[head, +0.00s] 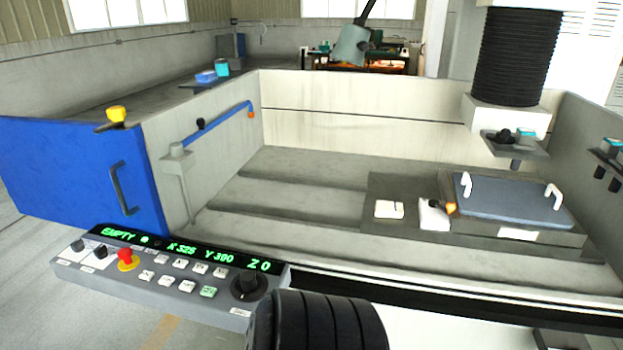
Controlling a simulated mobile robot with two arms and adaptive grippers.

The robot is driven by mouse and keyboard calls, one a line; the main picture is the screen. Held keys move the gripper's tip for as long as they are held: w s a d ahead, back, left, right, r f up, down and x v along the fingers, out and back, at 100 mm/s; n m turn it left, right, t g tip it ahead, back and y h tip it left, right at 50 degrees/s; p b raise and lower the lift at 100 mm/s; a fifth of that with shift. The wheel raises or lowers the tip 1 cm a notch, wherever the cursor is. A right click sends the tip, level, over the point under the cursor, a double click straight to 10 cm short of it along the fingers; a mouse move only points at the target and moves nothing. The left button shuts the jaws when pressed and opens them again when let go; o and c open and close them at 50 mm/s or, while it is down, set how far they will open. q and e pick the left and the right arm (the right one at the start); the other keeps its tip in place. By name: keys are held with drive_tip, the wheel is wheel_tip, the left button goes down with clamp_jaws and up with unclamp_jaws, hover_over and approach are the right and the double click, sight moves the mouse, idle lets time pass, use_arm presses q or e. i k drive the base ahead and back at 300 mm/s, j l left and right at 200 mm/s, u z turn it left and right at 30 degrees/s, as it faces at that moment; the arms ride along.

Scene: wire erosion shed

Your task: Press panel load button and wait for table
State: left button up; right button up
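The control panel (185,276) juts out at the lower left, on the front of the machine. Its green display (190,249) reads EMPTY, an X value near 326, Y 300 and Z 0. Several small white buttons (180,263) sit below the display, with one greenish button (208,292); their labels are too small to read. The machine's work table (390,228) is at the right inside the tank and carries a blue-grey plate (510,199) with two white handles. Neither of my grippers is in view.
The panel also has a red knob (126,256) and a black dial (247,284). A black ribbed cylinder (318,322) stands at the bottom, close to the panel's right end. A blue door (80,175) is at left, and a black bellows column (517,58) hangs above the table.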

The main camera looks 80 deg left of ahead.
sight(146, 275)
drive_tip(key=u, duration=3.75)
